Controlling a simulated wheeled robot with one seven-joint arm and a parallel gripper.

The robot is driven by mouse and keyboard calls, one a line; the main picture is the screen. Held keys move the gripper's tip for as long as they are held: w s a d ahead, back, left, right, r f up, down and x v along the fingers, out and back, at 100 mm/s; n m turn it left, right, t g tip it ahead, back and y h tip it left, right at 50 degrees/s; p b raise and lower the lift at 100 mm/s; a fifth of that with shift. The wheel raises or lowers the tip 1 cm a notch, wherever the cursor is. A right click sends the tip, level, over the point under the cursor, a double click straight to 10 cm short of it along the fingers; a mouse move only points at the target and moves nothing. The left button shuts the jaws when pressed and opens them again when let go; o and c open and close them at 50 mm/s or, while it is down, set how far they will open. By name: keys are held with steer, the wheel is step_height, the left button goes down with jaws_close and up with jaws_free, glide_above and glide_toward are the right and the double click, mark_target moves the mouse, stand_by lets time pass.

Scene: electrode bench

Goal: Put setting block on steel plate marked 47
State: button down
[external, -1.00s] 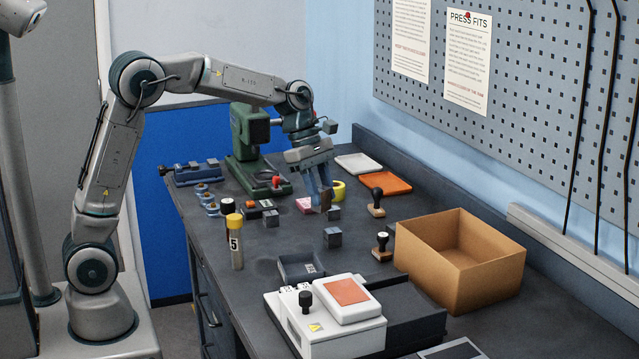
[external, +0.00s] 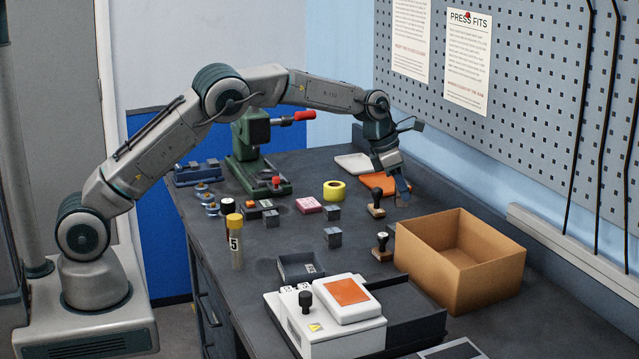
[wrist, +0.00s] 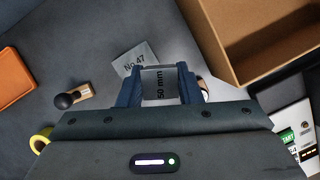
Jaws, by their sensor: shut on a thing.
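My gripper (external: 402,192) is low over the far right part of the bench, beyond the two stamps' row. In the wrist view my gripper (wrist: 158,78) is shut on the setting block (wrist: 159,84), a grey block marked "50 mm", held between the two blue fingers. The steel plate (wrist: 131,60), marked "No 47", lies on the bench just past the fingertips, tilted in the picture and partly hidden by the block and left finger. I cannot tell whether the block touches the plate or hangs above it. The plate is not clearly visible in the external view.
A stamp (external: 376,204) stands just left of my gripper, another (external: 382,248) in front. An open cardboard box (external: 500,268) is close on the right. An orange tray (external: 378,182) lies behind. Grey blocks (external: 332,236) and yellow tape (external: 334,190) are left.

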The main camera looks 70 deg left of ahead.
steer(key=w+a+f, duration=0.1)
steer(key=a, duration=0.1)
steer(key=w+a+f+p, duration=0.1)
steer(key=a+f, duration=0.1)
steer(key=w+a+f+p, duration=0.1)
steer(key=a, duration=0.2)
steer(key=shift+w+a+f, duration=0.1)
steer(key=shift+w+f, duration=0.15)
steer(key=shift+f, duration=0.05)
steer(key=shift+f+p, duration=0.5)
steer(key=shift+f, duration=1.45)
steer(key=shift+f, duration=0.1)
steer(key=c, duration=1)
jaws_free()
steer(key=shift+f, duration=0.15)
steer(key=shift+c, duration=0.2)
